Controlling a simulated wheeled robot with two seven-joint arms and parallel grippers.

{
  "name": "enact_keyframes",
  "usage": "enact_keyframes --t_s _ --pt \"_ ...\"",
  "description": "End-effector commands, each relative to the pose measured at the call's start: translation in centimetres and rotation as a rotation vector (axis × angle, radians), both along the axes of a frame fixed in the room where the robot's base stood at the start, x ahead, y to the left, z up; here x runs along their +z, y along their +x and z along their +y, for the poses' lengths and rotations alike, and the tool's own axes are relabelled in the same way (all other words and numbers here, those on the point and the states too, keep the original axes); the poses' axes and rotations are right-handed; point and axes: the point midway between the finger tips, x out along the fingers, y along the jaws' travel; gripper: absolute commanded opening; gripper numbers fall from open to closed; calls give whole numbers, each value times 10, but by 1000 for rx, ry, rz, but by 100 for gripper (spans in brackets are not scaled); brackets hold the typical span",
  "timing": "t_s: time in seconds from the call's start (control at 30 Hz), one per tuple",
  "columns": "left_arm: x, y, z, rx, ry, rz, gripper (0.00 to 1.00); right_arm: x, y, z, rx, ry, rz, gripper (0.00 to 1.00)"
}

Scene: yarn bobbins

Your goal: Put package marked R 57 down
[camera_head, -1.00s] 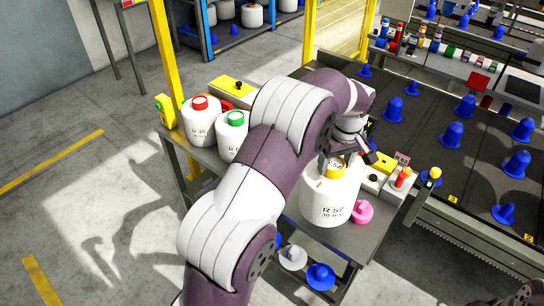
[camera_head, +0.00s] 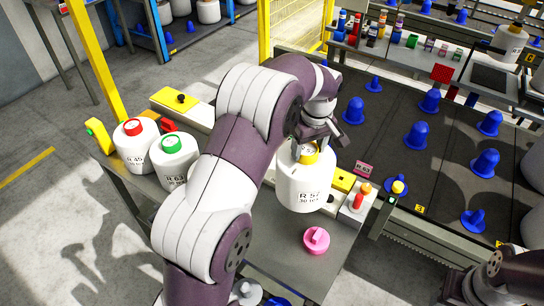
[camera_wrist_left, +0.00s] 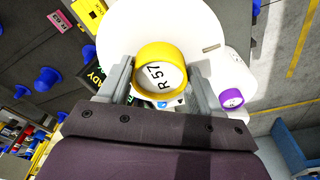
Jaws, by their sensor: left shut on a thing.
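The white package marked R 57 (camera_head: 303,187), with a yellow cap, is upright at the right side of the small grey table (camera_head: 338,245). My left gripper (camera_head: 312,146) is shut on its yellow cap from above. In the left wrist view the fingers lie on both sides of the yellow cap (camera_wrist_left: 161,68), and the R 57 label on it is readable. I cannot tell whether the package's base touches the table. My right arm (camera_head: 505,278) shows at the lower right corner; its jaw state is unclear.
White packages with a red cap (camera_head: 138,146) and a green cap (camera_head: 174,160) stand at the table's left. A pink knobbed piece (camera_head: 316,240) lies in front of R 57. The dark conveyor (camera_head: 390,150) carries blue cones.

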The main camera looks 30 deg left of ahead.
Motion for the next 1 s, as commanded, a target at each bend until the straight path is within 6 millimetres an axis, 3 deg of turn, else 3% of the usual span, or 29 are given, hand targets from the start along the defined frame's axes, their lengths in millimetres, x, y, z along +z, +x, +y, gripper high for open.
enact_keyframes --t_s 0.17,0.6,0.8,1.0 --pt "-9 -18 8 1 1 -4 0 1 0 0 0 0 0 43" --pt "-57 -93 39 2 1 -2 0 16 0 0 0 0 0 43" --pt "-69 -105 44 1 0 -3 0 18 0 0 0 0 0 43" --pt "-99 -106 44 0 0 -1 0 22 0 0 0 0 0 43"
